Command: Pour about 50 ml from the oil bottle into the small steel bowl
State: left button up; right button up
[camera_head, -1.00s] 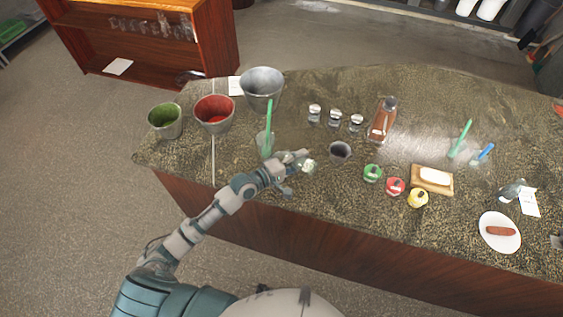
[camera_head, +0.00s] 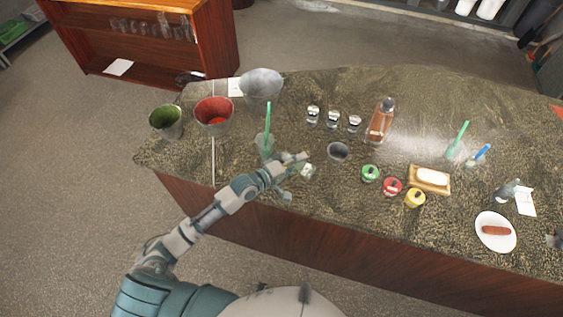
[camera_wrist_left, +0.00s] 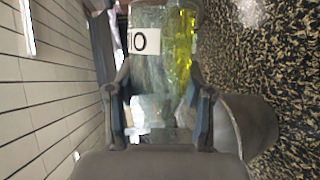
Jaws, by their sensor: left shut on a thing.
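My left gripper (camera_head: 298,168) is shut on a clear glass bottle (camera_head: 307,171) near the counter's front edge. In the left wrist view the bottle (camera_wrist_left: 155,65) stands between the fingers (camera_wrist_left: 157,110). The small steel bowl (camera_head: 338,152) stands on the counter just right of and beyond the gripper. A grey metal vessel, probably this bowl, shows in the left wrist view (camera_wrist_left: 255,122).
Several shakers (camera_head: 334,119) and a brown bottle (camera_head: 380,122) stand behind the bowl. A green jar (camera_head: 370,173), red jar (camera_head: 392,187) and yellow jar (camera_head: 414,198) stand to its right. A cup with a green brush (camera_head: 266,142) is close left of the gripper.

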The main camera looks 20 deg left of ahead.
jog(key=shift+d, duration=0.45)
pick_arm(q)
jog(key=shift+a+r, duration=0.1)
jog(key=shift+r+m+p, duration=0.4)
jog(key=shift+m+p, duration=0.1)
jog(key=shift+p, duration=0.2)
jog(key=shift+f+m+y+p, duration=0.2)
jog(key=shift+m+y+p, duration=0.4)
jog(key=shift+p, duration=0.5)
jog(key=shift+f+p, duration=0.15)
jog(key=shift+p, duration=0.35)
jog(key=shift+f+m+y, duration=0.15)
jog(key=shift+m+y, duration=0.15)
pick_arm(e)
notch_tip(320, 180, up, 4)
jog(key=shift+r, duration=0.2)
jog(key=shift+w, duration=0.1)
pick_arm(q)
jog(key=shift+w, duration=0.1)
pick_arm(e)
jog(key=shift+r, duration=0.1)
